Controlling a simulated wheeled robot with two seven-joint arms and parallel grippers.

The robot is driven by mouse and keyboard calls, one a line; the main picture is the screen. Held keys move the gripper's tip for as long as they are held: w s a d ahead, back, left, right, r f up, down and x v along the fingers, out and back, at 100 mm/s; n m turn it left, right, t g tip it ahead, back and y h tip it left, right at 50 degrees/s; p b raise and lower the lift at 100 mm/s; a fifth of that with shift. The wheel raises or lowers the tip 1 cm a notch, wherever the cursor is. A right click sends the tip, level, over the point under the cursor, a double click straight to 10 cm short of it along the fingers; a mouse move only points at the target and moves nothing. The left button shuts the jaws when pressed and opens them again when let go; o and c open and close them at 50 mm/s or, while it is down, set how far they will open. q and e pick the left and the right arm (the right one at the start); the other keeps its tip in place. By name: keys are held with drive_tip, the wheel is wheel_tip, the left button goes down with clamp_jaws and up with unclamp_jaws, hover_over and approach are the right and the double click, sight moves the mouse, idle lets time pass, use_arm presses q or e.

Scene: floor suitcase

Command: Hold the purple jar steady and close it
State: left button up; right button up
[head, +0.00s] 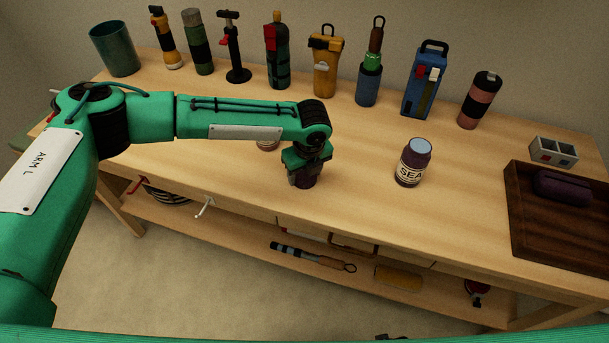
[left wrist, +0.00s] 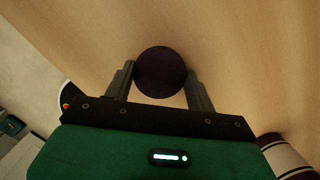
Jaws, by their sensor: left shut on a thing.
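My left gripper (head: 304,172) points down over the front middle of the bench, its fingers on either side of a dark purple round thing (head: 306,181). By its colour and place this looks like the purple jar. In the left wrist view its plain round dark top (left wrist: 161,72) sits between the two fingertips (left wrist: 160,85), which touch its sides. The gripper hides most of its body, so I cannot tell whether a lid is on it. My right gripper is not in view.
A jar labelled SEA with a pale blue top (head: 412,163) stands to the right. Another jar (head: 267,145) is partly hidden behind my left arm. Bottles and tools line the back. A dark wooden tray (head: 530,235) with a purple case (head: 562,187) lies at the right.

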sight(301, 175)
use_arm(q)
drive_tip(key=shift+r, duration=0.15)
wheel_tip(301, 175, up, 20)
idle(0.6)
drive_tip(key=s+a+f+n+g, duration=0.1)
drive_tip(key=a+f+n, duration=0.4)
drive_tip(key=a+n, duration=0.5)
drive_tip(key=s+a+f+n+g, duration=0.2)
drive_tip(key=a+f+n, duration=0.3)
drive_tip(key=a+n, duration=0.6)
drive_tip(key=shift+s+a+f+n+h, duration=0.25)
drive_tip(key=shift+s+n+h, duration=0.25)
drive_tip(key=shift+n, duration=4.3)
